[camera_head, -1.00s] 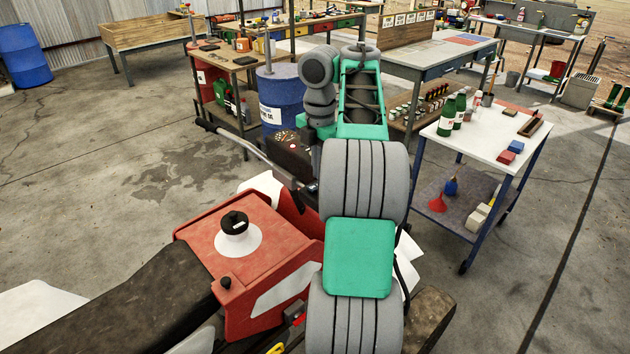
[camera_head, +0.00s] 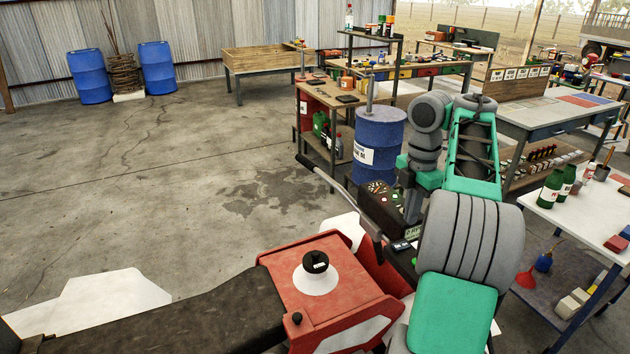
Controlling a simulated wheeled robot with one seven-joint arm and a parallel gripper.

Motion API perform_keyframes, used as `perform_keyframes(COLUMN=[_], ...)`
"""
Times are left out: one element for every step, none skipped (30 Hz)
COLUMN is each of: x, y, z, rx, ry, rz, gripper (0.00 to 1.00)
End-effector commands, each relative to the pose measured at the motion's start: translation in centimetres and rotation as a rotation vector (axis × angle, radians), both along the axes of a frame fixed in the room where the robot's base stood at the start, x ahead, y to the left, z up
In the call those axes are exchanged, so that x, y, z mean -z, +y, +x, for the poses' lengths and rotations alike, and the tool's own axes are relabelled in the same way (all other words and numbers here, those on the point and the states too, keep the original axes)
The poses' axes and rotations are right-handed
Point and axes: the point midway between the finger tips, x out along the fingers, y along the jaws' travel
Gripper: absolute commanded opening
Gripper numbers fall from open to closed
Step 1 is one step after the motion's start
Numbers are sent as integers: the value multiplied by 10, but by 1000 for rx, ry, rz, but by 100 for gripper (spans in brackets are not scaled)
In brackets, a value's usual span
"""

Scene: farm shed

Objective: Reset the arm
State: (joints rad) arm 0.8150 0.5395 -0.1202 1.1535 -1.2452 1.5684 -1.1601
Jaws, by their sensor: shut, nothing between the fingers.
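My green and grey arm rises from the bottom right of the head view, bends at the top and folds down on its left side. My gripper (camera_head: 412,207) is at the end of that folded part, pointing down, small and partly hidden by my own arm. It is shut with nothing held. It appears just above or in front of the dark instrument panel (camera_head: 378,203) of a red vehicle; I cannot tell whether they touch.
The red vehicle has a red tank (camera_head: 330,290), a black seat (camera_head: 185,312) and a handlebar (camera_head: 335,180) close to my arm. A blue drum (camera_head: 380,133) stands behind. A white-topped cart (camera_head: 590,213) with bottles is at right. The concrete floor at left is open.

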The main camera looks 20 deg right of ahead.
Motion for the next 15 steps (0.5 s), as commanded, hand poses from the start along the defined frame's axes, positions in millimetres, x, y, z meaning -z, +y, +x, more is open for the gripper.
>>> perform_keyframes(x=[-5,-8,-13,-16,-19,-23,-23,-23,-20,-16,-11,-3,4,12,23], y=[18,32,56,79,103,138,164,187,215,234,251,271,283,294,303], z=[6,10,15,19,22,24,24,22,16,10,2,-9,-19,-29,-43], rx=[31,68,132,191,263,370,455,539,651,735,820,930,1012,1091,1192], ry=[-13,-22,-38,-50,-65,-84,-97,-110,-124,-133,-144,-159,-171,-184,-202], rz=[10,21,40,58,79,107,128,149,173,190,206,225,237,249,262], gripper=[0,0,0,0,0,0,0,0,0,0,0,0,0,0,0])
